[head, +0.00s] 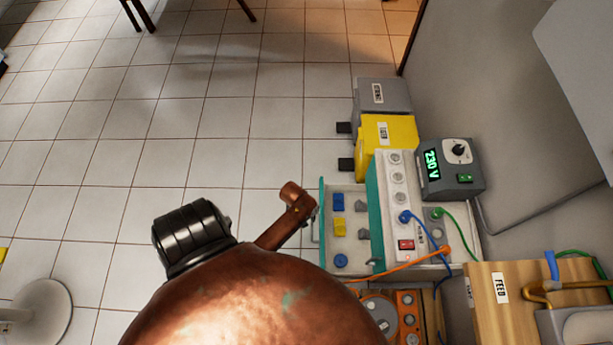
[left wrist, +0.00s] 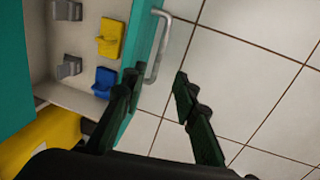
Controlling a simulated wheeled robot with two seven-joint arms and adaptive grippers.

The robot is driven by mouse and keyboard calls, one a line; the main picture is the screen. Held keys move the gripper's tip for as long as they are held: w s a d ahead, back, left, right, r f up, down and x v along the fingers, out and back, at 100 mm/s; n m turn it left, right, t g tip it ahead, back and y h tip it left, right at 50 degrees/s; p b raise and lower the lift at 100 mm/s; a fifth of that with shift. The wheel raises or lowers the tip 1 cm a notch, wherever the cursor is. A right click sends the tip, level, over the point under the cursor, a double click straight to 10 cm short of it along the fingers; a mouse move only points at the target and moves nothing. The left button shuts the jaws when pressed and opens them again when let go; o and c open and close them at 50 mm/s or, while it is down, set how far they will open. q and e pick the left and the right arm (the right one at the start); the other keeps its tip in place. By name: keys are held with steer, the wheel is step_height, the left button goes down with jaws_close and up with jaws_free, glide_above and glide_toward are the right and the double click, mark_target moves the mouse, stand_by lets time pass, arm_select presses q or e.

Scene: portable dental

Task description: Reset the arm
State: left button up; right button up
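My left gripper (left wrist: 153,90) shows in the left wrist view as two dark green fingers, spread apart with nothing between them. One finger overlaps the teal drawer front (left wrist: 140,50); the other is over the floor tiles. The grey drawer handle (left wrist: 158,50) lies just beyond the fingertips, and I see no grip on it. In the head view I cannot make out the left gripper; a large copper-brown rounded body covers the bottom middle. My right gripper is in neither view.
The open drawer (head: 338,262) holds blue, yellow and grey pieces. Beside it stand a white socket panel (head: 388,205) with cables, a yellow box (head: 380,140), a grey box (head: 385,95) and a 230 V meter (head: 450,168). Tiled floor at left is mostly clear.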

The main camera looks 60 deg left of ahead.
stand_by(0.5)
arm_select(q)
steer(key=s+d+f+m+g, duration=0.1)
steer(key=s+d+f+m, duration=0.2)
steer(key=s, duration=0.6)
steer(key=s+f+m+y, duration=0.1)
steer(key=s+f+m, duration=0.1)
steer(key=s+m, duration=0.5)
steer(key=s+d+f+m+g, duration=0.1)
steer(key=s+d+f+m, duration=0.15)
steer(key=s, duration=0.85)
steer(key=s+a+r+p, duration=0.2)
steer(key=s+p, duration=1)
steer(key=p, duration=0.5)
steer(key=shift+s+r+t, duration=0.2)
steer(key=shift+t, duration=0.1)
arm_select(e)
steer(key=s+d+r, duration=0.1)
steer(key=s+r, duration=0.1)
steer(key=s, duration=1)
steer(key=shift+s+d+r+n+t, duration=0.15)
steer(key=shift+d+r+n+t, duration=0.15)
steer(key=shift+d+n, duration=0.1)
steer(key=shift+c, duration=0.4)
